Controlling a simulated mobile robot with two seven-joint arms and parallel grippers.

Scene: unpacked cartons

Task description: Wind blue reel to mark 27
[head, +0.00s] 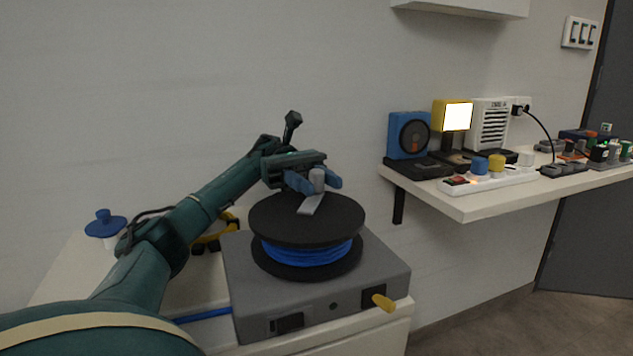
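The blue reel (307,254) is blue cable wound between two black flanges, lying flat on a grey box (245,275). A light grey crank arm (311,204) lies on the top flange (275,220), with an upright grey knob (317,177) at its far end. My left gripper (315,183) is over the back of the reel, with its blue fingers on both sides of the knob, seemingly shut on it. The box front has a small dark window (289,322), too small to read, and a yellow lever (382,302). My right gripper is not in view.
A blue-lidded jar (105,223) and a yellow item (215,236) stand behind my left arm. At right, a wall shelf (463,207) carries a blue fan (408,135), a lit yellow lamp (453,116), a white heater (490,124) and a power strip (490,182).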

